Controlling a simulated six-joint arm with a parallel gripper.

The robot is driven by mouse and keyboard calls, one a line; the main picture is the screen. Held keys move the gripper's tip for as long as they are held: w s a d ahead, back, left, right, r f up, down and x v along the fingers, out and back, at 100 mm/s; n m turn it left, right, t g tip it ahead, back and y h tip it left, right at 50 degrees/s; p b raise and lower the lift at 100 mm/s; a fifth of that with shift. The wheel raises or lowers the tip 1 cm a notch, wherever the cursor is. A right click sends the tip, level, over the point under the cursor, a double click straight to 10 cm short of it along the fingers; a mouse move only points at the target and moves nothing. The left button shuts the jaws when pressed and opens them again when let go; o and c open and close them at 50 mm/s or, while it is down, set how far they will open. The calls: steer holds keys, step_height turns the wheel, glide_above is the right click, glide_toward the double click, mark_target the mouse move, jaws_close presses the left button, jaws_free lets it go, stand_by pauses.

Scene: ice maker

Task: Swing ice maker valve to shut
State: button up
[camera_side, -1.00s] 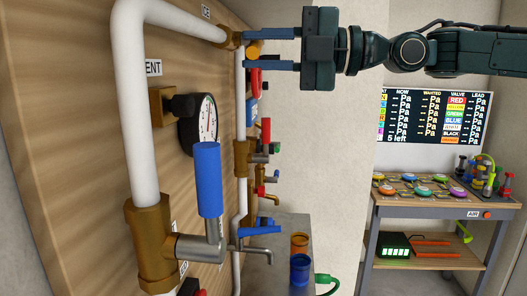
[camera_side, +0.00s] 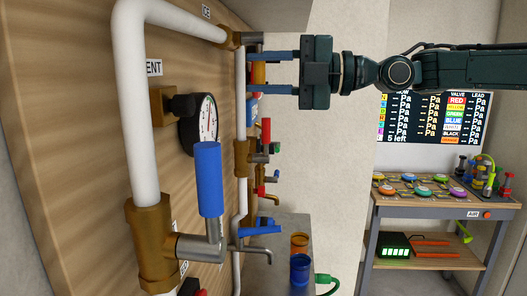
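The valve near the partly hidden label reading "ICE" (camera_side: 206,11) has a brass body (camera_side: 229,38) and a grey stem (camera_side: 253,37) at the top of the pipework. Its orange handle (camera_side: 258,73) hangs down from the stem. My gripper (camera_side: 268,73) points left, with one finger above the other. The fingers are apart, and the handle stands between them. I cannot tell whether either finger touches it. The lower finger hides the handle's lower end.
A large blue-handled valve (camera_side: 208,180) stands in front on the white pipe (camera_side: 134,120). A gauge (camera_side: 207,118) and a red-handled valve (camera_side: 266,130) sit on the wooden panel (camera_side: 60,150). A bench (camera_side: 450,205) and a display (camera_side: 432,120) are at right.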

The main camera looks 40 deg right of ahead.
steer(key=shift+w+d+r, duration=0.15)
steer(key=shift+d+r, duration=0.05)
steer(key=shift+d, duration=0.3)
steer(key=shift+v, duration=3.3)
steer(key=shift+a, duration=0.1)
steer(key=s+d+f+m+g+h, duration=0.2)
steer(key=s+d+f+m+h, duration=0.1)
steer(key=s+f+m, duration=0.4)
steer(key=s+d+f+m+g+h, duration=0.2)
steer(key=s+d+f+m+h, duration=0.2)
steer(key=s+f+m, duration=0.3)
steer(key=s+d+f+m+g+h, duration=0.3)
steer(key=s+f+m+h, duration=0.3)
steer(key=f+m, duration=0.6)
steer(key=shift+s+d+f+m, duration=0.2)
steer(key=shift+s+d+m, duration=0.4)
steer(key=shift+s+d, duration=0.25)
